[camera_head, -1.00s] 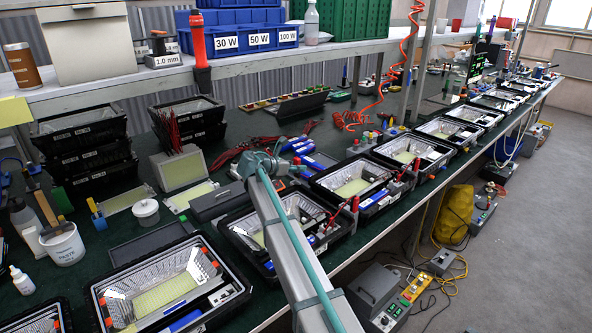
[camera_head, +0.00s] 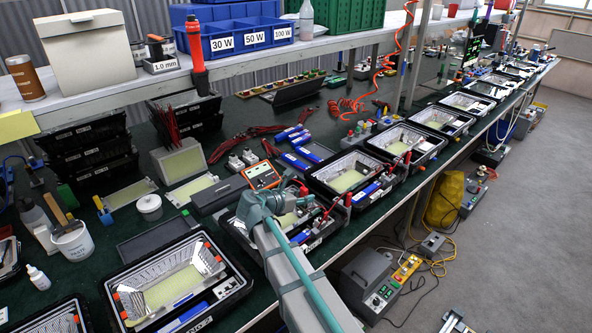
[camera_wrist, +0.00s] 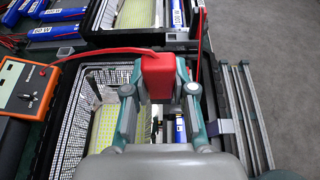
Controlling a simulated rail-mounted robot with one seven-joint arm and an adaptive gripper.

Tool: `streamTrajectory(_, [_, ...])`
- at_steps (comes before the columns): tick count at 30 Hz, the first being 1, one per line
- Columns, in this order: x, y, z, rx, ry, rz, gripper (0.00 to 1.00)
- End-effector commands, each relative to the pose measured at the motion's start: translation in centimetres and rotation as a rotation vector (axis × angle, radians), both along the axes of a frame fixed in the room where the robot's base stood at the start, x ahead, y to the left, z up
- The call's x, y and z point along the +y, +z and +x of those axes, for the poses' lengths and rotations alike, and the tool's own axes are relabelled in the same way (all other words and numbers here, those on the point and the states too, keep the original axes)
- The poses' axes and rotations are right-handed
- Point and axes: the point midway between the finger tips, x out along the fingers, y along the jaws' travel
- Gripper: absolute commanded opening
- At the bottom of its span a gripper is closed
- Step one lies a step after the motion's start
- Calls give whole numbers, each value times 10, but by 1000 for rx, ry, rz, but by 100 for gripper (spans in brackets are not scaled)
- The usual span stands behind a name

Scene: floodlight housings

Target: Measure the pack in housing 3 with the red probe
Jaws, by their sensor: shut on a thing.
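My gripper (camera_wrist: 158,92) is shut on the red probe (camera_wrist: 157,76), a red block between its fingertips in the wrist view. A red lead runs left from the probe to the orange meter (camera_wrist: 24,88), which also shows in the head view (camera_head: 262,176). The probe is above or in front of an open black housing (camera_wrist: 68,125) with a white ribbed reflector and a pale yellow panel (camera_wrist: 103,128). In the head view my arm covers part of that housing (camera_head: 234,236). The probe's tip is hidden.
Another open housing (camera_head: 115,283) lies nearer on the left, and more (camera_head: 312,190) run along the bench edge. A dark box (camera_head: 217,195), blue packs (camera_head: 295,161) and a white tub (camera_head: 149,205) lie behind. A shelf (camera_head: 90,105) runs above the back.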

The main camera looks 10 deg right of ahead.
Motion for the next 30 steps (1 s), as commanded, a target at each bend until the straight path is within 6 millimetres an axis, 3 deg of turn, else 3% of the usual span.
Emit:
streamTrajectory(1, [-4,2,-18,1,-3,-1,0])
streamTrajectory(6, [-10,-2,-37,0,-14,0,0])
streamTrajectory(26, [-11,1,-37,1,-26,0,0])
streamTrajectory(30, [-11,-12,-37,1,-26,0,0])
